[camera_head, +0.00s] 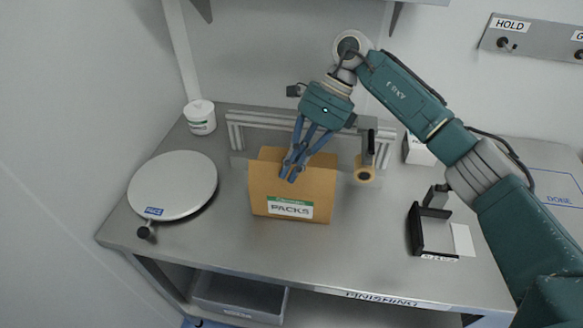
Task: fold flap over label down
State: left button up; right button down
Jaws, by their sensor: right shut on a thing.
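A brown cardboard box or bag (262,190) stands upright near the middle of the steel table. My right gripper (289,172) reaches down from above to the top of the box. Its blue fingers are shut at the top edge, on what looks like the flap (270,154). The fingers cover part of the flap, so its exact angle is hard to tell. My left gripper is not in view.
A round grey turntable (172,185) and a white tub (200,117) are at the left. A metal frame (250,128) stands behind the box, with a tape roll (365,173) at its right. A black holder (417,232) is farther right. The table front is clear.

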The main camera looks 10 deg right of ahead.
jog(key=c, duration=1.9)
grip_release()
jog(key=shift+o, duration=0.2)
jog(key=v, duration=1.2)
